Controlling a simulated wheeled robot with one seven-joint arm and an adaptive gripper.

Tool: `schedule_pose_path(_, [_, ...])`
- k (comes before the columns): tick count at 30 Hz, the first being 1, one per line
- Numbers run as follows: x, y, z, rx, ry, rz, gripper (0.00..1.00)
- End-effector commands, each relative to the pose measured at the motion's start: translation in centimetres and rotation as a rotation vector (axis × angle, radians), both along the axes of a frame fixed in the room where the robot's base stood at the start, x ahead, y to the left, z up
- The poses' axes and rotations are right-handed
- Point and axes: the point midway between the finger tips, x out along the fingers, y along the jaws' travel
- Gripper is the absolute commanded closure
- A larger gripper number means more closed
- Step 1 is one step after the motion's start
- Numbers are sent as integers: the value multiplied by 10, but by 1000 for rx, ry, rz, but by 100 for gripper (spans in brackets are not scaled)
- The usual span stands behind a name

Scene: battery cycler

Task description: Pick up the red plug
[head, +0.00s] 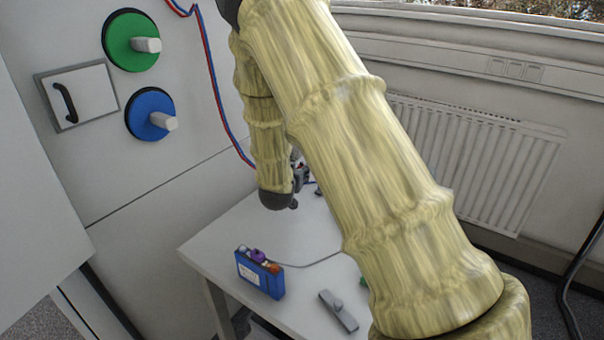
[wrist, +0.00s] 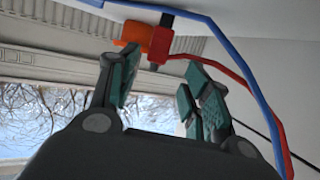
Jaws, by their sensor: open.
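The red plug (wrist: 160,41) shows in the wrist view at the top centre, with a red cable leaving its right side. An orange piece (wrist: 136,32) touches its left side, and dark parts show above and below it. My gripper (wrist: 158,72) is open, with its teal-padded fingers apart and nothing between them. In the picture the plug is just past the fingertips, nearer the left finger; the gap in depth is hard to judge. In the head view my gripper (head: 299,175) is mostly hidden behind my arm, and I cannot make out the red plug there.
A blue cable (wrist: 230,50) runs over the right finger's side. In the head view, a white table (head: 225,235) holds a blue battery pack (head: 261,275) and a grey device (head: 338,311). A wall panel with green (head: 122,42) and blue (head: 145,107) discs stands left; a radiator (head: 470,160) is right.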

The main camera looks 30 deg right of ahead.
Motion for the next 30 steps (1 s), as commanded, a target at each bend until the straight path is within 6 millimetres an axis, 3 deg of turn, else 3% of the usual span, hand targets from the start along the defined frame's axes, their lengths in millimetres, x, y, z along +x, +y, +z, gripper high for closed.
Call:
schedule_pose_path(18, [33, -42, -22, -1, 0, -1, 52])
schedule_pose_path(28, [37, -46, -25, -2, 0, -1, 52])
schedule_pose_path(30, [37, -46, -25, -2, 0, -1, 63])
